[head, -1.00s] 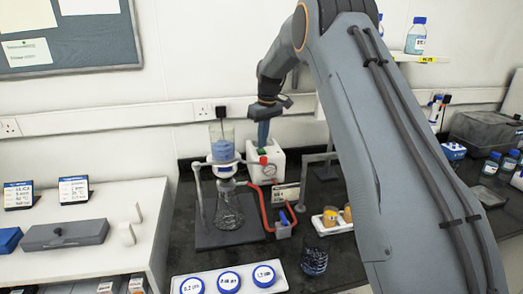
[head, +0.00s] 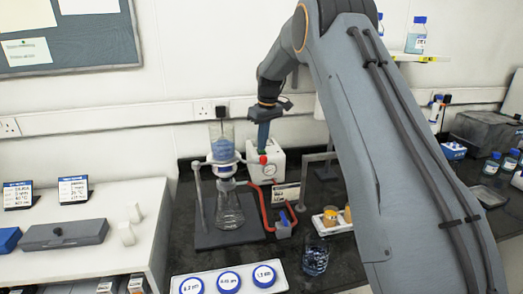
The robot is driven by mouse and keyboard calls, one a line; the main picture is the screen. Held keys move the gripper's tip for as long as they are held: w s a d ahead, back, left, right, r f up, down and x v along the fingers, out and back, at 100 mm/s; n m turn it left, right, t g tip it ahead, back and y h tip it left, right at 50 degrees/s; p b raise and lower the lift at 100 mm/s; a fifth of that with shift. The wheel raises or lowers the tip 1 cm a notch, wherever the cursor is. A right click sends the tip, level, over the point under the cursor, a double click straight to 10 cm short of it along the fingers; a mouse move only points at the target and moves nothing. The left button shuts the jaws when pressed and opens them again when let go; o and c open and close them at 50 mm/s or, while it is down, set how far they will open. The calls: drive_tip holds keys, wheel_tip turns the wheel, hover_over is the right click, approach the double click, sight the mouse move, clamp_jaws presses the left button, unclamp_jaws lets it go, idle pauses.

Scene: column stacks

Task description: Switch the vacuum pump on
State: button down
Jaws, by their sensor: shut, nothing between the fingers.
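The vacuum pump (head: 265,170) is a white box with a round gauge and a red knob on its front, standing at the back of the dark bench. A red tube (head: 265,212) runs from it. My gripper (head: 262,150) points down at the top of the pump, its blue fingers shut and empty. A bit of green shows at the fingertips on the pump's top, mostly hidden by them. I cannot tell whether the fingertips touch it.
A filter funnel with blue contents (head: 222,150) over a glass flask (head: 229,212) stands just left of the pump. A tray with small jars (head: 331,219), a glass beaker (head: 315,260) and a white tray of blue-rimmed dishes (head: 229,282) are nearer the front.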

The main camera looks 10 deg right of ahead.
drive_tip(key=shift+f, duration=0.2)
drive_tip(key=shift+r, duration=0.1)
wheel_tip(320, 180, up, 7)
drive_tip(key=p, duration=0.2)
drive_tip(key=shift+p, duration=0.3)
idle(0.5)
